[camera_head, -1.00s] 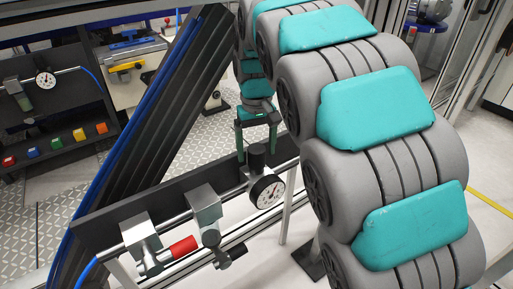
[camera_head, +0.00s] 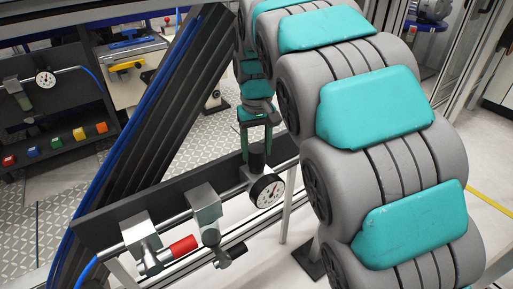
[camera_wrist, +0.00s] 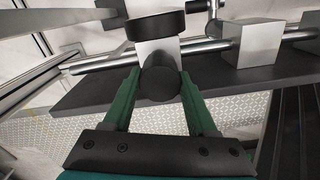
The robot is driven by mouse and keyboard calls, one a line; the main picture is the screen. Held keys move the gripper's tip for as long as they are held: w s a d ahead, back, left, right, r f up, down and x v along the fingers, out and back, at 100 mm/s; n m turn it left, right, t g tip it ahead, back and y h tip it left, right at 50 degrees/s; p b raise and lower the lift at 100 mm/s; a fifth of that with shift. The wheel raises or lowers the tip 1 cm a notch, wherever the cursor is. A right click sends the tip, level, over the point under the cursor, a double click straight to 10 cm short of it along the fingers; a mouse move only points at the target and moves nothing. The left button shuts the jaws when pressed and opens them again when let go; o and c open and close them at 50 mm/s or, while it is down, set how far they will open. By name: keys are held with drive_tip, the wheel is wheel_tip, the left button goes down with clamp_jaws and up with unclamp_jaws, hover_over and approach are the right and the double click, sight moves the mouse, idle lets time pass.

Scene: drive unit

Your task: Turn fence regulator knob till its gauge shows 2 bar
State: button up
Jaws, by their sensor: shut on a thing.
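The fence regulator is a pale block on a rail, with a black knob (camera_head: 257,160) on top and a round white gauge (camera_head: 267,191) on its front. The gauge needle points up and right, but its number is too small to read. My gripper (camera_head: 257,155) comes down from above, its green fingers on either side of the knob and shut on it. In the wrist view the knob (camera_wrist: 160,80) sits between the fingers. There the gauge (camera_wrist: 157,26) shows only its black edge; its face is hidden.
Left along the same pipe stand a metal block (camera_head: 204,203), a valve with a red handle (camera_head: 184,245) and another block (camera_head: 140,229). A second gauge (camera_head: 45,79) hangs on a dark panel at the left. My large grey and teal arm fills the right.

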drive_tip(key=shift+c, duration=0.8)
drive_tip(key=shift+n, duration=0.3)
drive_tip(key=n+b, duration=0.1)
drive_tip(key=n, duration=0.1)
drive_tip(key=shift+a+n, duration=0.1)
drive_tip(key=shift+n, duration=0.2)
drive_tip(key=n, duration=0.2)
drive_tip(key=shift+n+b, duration=0.4)
drive_tip(key=n, duration=0.3)
drive_tip(key=shift+n, duration=1.7)
